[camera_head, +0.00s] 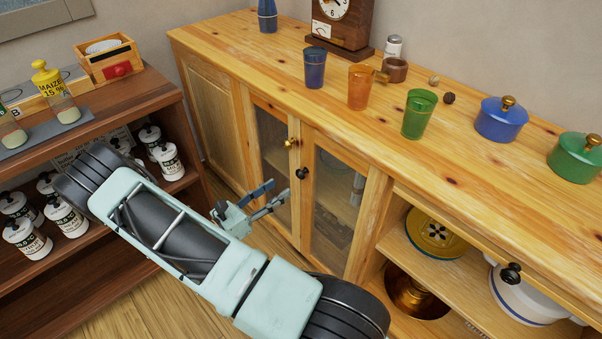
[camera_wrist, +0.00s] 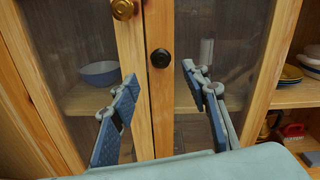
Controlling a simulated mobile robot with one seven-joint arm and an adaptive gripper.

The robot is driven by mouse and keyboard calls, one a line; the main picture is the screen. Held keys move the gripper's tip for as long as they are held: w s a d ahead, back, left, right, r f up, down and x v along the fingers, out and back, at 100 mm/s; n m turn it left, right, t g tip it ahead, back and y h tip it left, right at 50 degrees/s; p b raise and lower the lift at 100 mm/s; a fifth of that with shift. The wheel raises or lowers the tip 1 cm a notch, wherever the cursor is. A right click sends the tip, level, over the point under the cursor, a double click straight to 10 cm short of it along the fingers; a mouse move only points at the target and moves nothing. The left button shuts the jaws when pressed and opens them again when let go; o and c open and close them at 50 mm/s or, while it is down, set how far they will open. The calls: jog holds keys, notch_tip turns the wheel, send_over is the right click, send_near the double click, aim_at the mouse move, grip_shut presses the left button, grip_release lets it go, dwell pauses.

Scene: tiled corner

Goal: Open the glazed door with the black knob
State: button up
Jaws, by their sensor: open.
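The right glazed door (camera_head: 333,200) of the wooden sideboard has a black knob (camera_head: 302,173) near its upper left edge. The knob also shows in the wrist view (camera_wrist: 161,58), and the door looks shut. The left glazed door (camera_head: 272,152) next to it has a brass knob (camera_head: 291,143), seen also at the top of the wrist view (camera_wrist: 123,9). My gripper (camera_head: 272,196) is open and empty in front of the doors. In the wrist view its fingers (camera_wrist: 160,80) stand apart on either side of the black knob, which appears between and slightly above the fingertips. I see no contact.
Glasses, including a green one (camera_head: 419,114), and pots stand on the sideboard top (camera_head: 330,100). An open shelf (camera_head: 455,268) right of the doors holds dishes. A dark wooden shelf unit (camera_head: 130,100) with several white bottles stands left. Some floor (camera_head: 165,315) shows between.

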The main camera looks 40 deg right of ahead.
aim_at(298, 175)
jog(key=d, duration=0.6)
jog(key=d+b, duration=0.1)
jog(key=d, duration=0.2)
jog(key=shift+w+d, duration=0.2)
jog(key=shift+w, duration=0.15)
grip_shut()
